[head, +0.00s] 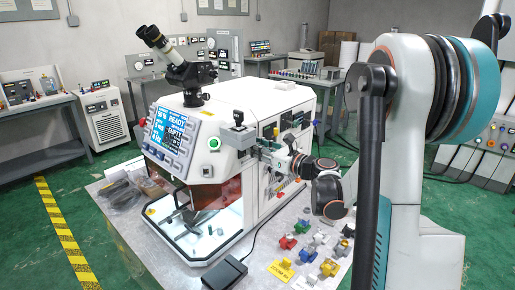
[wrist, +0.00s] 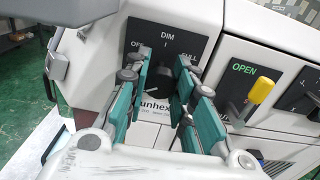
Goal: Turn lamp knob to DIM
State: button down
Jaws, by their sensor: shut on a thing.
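The lamp knob's black dial plate (wrist: 168,36) is on the white machine's panel in the wrist view. It reads OFF at left, DIM at top centre and FULL at right. My gripper (wrist: 164,65) has its teal fingers on both sides of the dial's middle, shut on the dark lamp knob there. The knob is mostly hidden between the fingertips, and I cannot tell where its pointer stands. In the head view my gripper (head: 268,150) is against the side of the white machine (head: 235,125); the knob cannot be made out there.
A yellow-tipped lever (wrist: 260,92) sits on a black OPEN plate just right of my fingers. The bench top (head: 265,262) holds a black pedal (head: 224,273) and several small coloured parts in front of the machine. A microscope (head: 185,65) stands on top.

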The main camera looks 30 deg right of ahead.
jog(key=n+b, duration=0.1)
jog(key=n, duration=0.4)
jog(key=shift+n, duration=0.4)
jog(key=n+b, duration=0.1)
jog(key=n, duration=0.4)
jog(key=shift+n, duration=0.4)
jog(key=c, duration=1.3)
grip_release()
jog(key=shift+c, duration=0.2)
jog(key=shift+s+d, duration=0.1)
jog(key=v, duration=1.1)
jog(key=shift+s, duration=0.4)
